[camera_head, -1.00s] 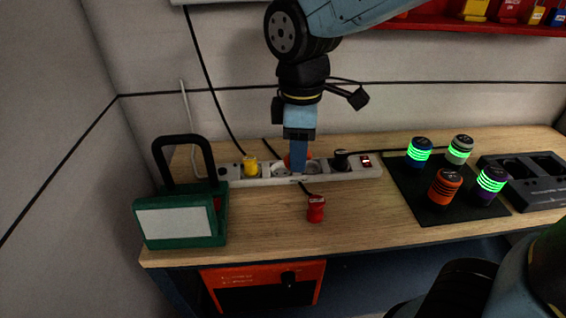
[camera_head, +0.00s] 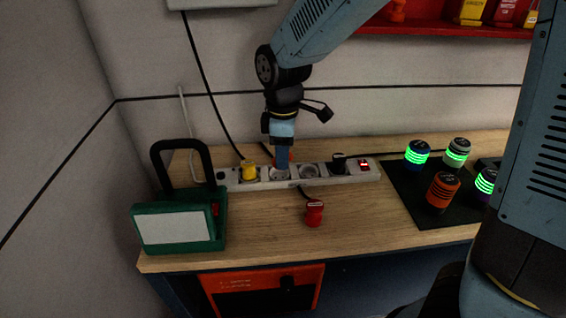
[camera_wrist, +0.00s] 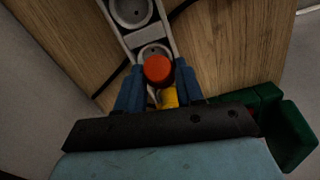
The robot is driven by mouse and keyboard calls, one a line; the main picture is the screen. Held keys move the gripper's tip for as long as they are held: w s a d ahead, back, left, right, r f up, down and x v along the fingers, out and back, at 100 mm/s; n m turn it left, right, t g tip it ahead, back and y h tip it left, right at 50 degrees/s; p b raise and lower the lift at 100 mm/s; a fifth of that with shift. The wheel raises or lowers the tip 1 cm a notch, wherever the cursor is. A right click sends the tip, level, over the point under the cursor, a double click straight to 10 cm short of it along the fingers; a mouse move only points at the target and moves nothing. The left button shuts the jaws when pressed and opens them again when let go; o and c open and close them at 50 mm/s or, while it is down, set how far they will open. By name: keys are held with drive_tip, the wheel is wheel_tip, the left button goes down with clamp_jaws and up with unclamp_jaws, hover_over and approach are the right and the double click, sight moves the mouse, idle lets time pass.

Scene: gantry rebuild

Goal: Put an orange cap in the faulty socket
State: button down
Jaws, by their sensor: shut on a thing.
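My gripper (camera_head: 281,172) points down over the white power strip (camera_head: 357,176), just right of the yellow plug (camera_head: 250,171). In the wrist view my gripper (camera_wrist: 156,76) is shut on an orange cap (camera_wrist: 158,69), its blue fingers on either side. The cap is over the strip, beside a round socket (camera_wrist: 153,50) that it partly covers in the picture. I cannot tell whether it touches the strip. An empty socket (camera_head: 309,171) is right of the gripper, then a black plug (camera_head: 338,162) and a red switch (camera_head: 364,165). No socket shows a clear fault mark.
A red plug (camera_head: 314,213) lies on the wooden table in front of the strip. A green box with a black handle (camera_head: 180,224) stands at the left. Several glowing cylinders, one blue (camera_head: 417,153), stand on a dark mat (camera_head: 408,196) at the right. The table's front middle is mostly clear.

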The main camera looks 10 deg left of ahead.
drive_tip(key=shift+w+a+f, duration=0.1)
drive_tip(key=shift+w+f, duration=0.1)
drive_tip(key=shift+f, duration=0.75)
drive_tip(key=shift+w+a+f, duration=0.1)
drive_tip(key=shift+w+f, duration=0.1)
drive_tip(key=shift+f, duration=0.7)
drive_tip(key=shift+f, duration=0.1)
drive_tip(key=c, duration=0.7)
unclamp_jaws()
wheel_tip(320, 180, up, 14)
drive_tip(key=s+d+r+m+t+y, duration=0.1)
drive_tip(key=d+r+m, duration=0.25)
drive_tip(key=d, duration=0.55)
drive_tip(key=d+r+m+t, duration=0.1)
drive_tip(key=d+r+m, duration=0.1)
drive_tip(key=d+m, duration=0.45)
drive_tip(key=s+d+m+t, duration=0.1)
drive_tip(key=s+d+m, duration=0.3)
drive_tip(key=d, duration=0.3)
drive_tip(key=s+d+m+t+h, duration=0.1)
drive_tip(key=s+d+m+t, duration=0.1)
drive_tip(key=s+d+m, duration=0.2)
drive_tip(key=s+d, duration=0.2)
drive_tip(key=d, duration=0.2)
drive_tip(key=shift+d+r+m+t, duration=0.25)
drive_tip(key=shift+d+m+t, duration=0.05)
